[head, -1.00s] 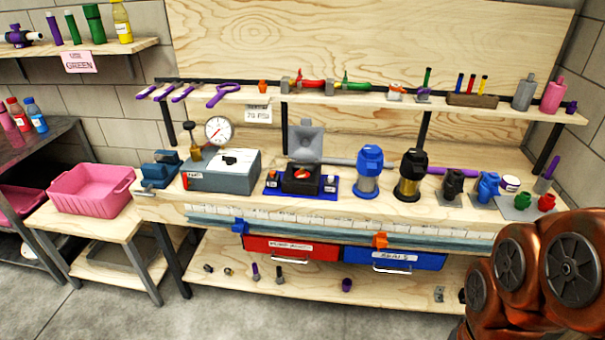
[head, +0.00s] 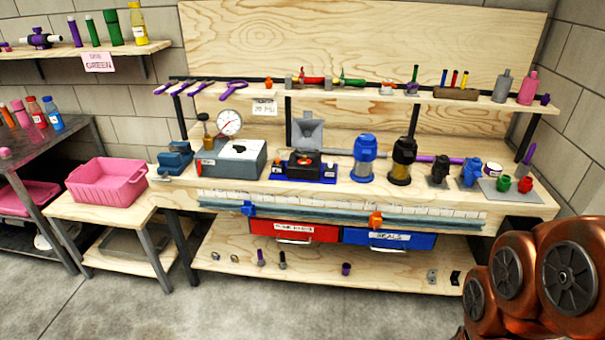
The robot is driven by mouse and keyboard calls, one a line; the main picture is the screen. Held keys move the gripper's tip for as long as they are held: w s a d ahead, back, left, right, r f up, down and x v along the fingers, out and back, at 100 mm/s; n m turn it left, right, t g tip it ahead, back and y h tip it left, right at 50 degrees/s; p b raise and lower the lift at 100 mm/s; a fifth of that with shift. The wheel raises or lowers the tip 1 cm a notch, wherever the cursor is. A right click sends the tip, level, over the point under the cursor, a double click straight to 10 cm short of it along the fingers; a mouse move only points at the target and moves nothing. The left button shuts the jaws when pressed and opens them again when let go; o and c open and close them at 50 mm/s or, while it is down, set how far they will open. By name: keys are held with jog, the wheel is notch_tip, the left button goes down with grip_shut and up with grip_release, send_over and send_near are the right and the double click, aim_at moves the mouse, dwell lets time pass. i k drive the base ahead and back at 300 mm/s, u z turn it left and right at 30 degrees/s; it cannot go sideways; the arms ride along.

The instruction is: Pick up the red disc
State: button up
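A small red-orange round piece (head: 303,159), which looks like the red disc, lies in an open black box (head: 292,171) on a blue base on the workbench. A grey flared piece (head: 309,133) stands up behind the box. The disc is small in view and its exact shape is hard to tell. My gripper is out of view. Only copper-coloured links of my arm show at the lower right, well apart from the box.
On the workbench (head: 540,205), a grey box (head: 228,165) with a gauge stands left of the black box, and blue (head: 363,160) and black-gold (head: 401,163) canisters stand right. A pink bin (head: 107,182) sits on a low side table. The floor in front is clear.

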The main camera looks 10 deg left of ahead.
aim_at(304, 161)
jog(key=k, duration=0.7)
jog(key=z, duration=0.15)
jog(key=i, duration=1.15)
jog(key=u, duration=1.1)
jog(key=i, duration=0.85)
jog(key=u, duration=0.9)
